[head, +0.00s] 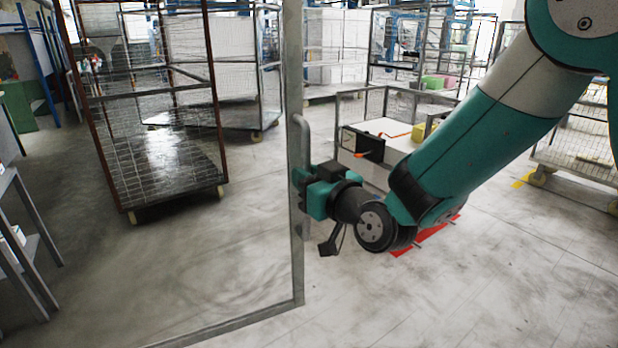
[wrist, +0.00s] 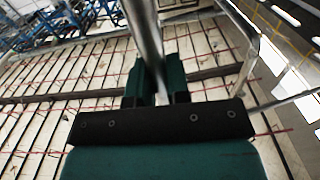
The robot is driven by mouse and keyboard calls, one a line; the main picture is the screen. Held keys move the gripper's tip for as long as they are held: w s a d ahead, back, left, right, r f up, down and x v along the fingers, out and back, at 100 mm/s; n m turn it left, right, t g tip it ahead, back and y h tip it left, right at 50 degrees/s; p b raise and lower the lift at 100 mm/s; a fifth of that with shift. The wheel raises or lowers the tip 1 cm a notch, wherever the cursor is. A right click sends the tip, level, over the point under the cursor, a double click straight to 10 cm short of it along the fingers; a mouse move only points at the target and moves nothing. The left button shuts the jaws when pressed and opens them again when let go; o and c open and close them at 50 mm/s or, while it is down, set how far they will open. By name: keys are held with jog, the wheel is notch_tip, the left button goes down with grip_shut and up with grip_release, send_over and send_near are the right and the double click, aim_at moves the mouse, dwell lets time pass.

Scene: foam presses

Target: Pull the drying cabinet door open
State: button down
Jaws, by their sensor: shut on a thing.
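The drying cabinet door is a large glass panel in a grey metal frame (head: 293,80), standing in the left and middle of the head view. Its vertical bar handle (head: 301,135) is on the frame's right edge. My gripper (head: 300,185) is shut on the handle, at its middle to lower part. In the wrist view the grey handle bar (wrist: 143,30) runs down between the two green fingers of my gripper (wrist: 155,82). The door's hinge side is outside the head view.
A wire cage trolley (head: 160,150) shows through the glass at left. A grey metal stand (head: 20,240) is at the left edge. A low cart (head: 375,125) with a yellow block stands behind my gripper. The floor (head: 430,310) at the front right is clear.

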jog(key=shift+s+a, duration=0.15)
jog(key=shift+a, duration=0.05)
jog(key=c, duration=1.1)
grip_release()
jog(key=shift+d, duration=0.1)
jog(key=b+v, duration=1.6)
jog(key=v, duration=0.1)
